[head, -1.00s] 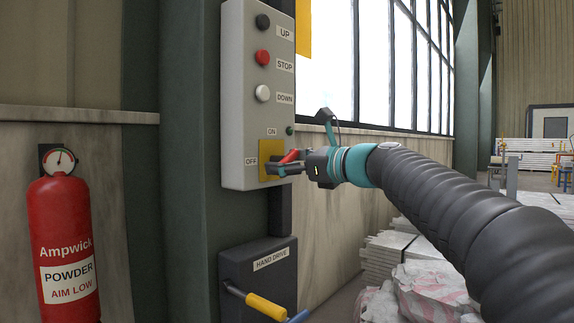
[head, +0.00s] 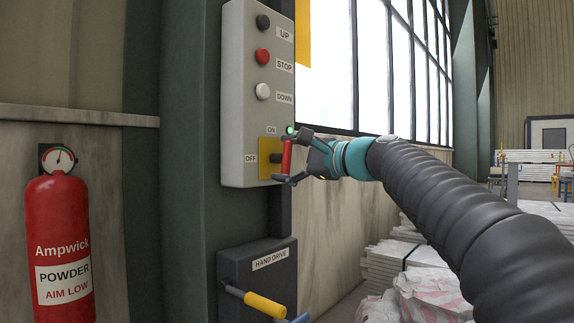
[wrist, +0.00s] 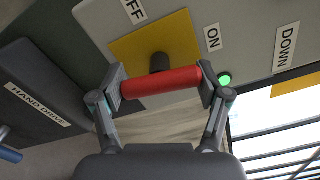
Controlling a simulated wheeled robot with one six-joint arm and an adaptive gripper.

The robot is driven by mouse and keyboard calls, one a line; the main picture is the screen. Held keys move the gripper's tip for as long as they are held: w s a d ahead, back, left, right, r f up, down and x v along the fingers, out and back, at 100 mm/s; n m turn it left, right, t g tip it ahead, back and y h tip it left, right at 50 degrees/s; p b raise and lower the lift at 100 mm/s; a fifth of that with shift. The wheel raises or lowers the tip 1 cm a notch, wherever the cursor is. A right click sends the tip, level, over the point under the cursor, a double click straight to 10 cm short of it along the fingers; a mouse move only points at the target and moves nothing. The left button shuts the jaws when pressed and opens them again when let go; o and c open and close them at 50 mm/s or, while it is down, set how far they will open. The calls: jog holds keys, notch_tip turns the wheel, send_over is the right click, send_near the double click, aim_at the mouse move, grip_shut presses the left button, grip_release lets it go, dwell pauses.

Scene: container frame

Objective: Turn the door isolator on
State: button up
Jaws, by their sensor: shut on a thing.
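The door isolator is a red handle (head: 287,156) on a yellow plate (head: 266,149), low on a grey control box (head: 236,95). The handle now stands upright, in line with the ON label (head: 271,130); the OFF label (head: 251,158) is to its left. A small lamp (head: 290,130) beside ON glows green, and the lit lamp also shows in the wrist view (wrist: 224,79). My gripper (head: 294,157) is shut on the red handle. In the wrist view its two fingers (wrist: 160,84) press on the handle's two ends.
Black, red and white buttons marked UP, STOP and DOWN (head: 285,97) sit above on the box. A hand drive box (head: 258,270) with a yellow-gripped crank (head: 264,305) is below. A fire extinguisher (head: 60,245) hangs at left. Wrapped stacks (head: 400,260) lie at right.

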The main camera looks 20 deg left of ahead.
jog(key=shift+n, duration=0.8)
jog(key=shift+r+b, duration=0.1)
jog(key=shift+b, duration=0.2)
jog(key=o, duration=1.2)
jog(key=shift+c, duration=0.2)
jog(key=v, duration=1.2)
jog(key=shift+s, duration=0.1)
